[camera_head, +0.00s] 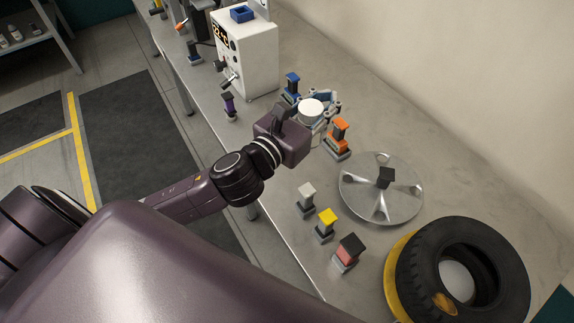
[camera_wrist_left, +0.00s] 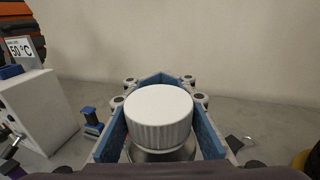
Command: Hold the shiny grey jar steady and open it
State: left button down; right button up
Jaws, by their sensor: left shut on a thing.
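The shiny grey jar (camera_wrist_left: 150,154) stands on the metal bench with a white ribbed lid (camera_wrist_left: 160,108) on top. In the head view the round white lid (camera_head: 311,111) shows between the fingers of my left gripper (camera_head: 318,109). In the left wrist view the blue-padded fingers of my left gripper (camera_wrist_left: 161,120) are on both sides of the jar, just below and around the lid. My left gripper is shut on the jar. Most of the jar's body is hidden by the lid and the gripper. My right gripper is not in view.
A white machine (camera_head: 245,50) with a display stands to the left. An orange-topped block (camera_head: 338,132) sits close to my left gripper. A silver disc (camera_head: 357,200), a tyre (camera_head: 415,268) and several coloured blocks lie nearer. The bench is clear toward the wall.

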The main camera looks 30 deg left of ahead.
pick_arm(q)
jog(key=w+a+n+y, duration=0.4)
jog(key=a+y, duration=0.2)
jog(key=a, duration=0.5)
jog(key=shift+w+d+f+b, duration=0.1)
jog(key=shift+f+b, duration=1.4)
jog(key=shift+f, duration=3.55)
jog(key=shift+w+d+f+b, duration=0.1)
jog(key=shift+f+b, duration=1.4)
jog(key=shift+f, duration=3.55)
jog(key=shift+s+f, duration=0.1)
jog(key=shift+f, duration=0.15)
jog(key=c, duration=1.6)
grip_release()
jog(key=shift+y, duration=0.3)
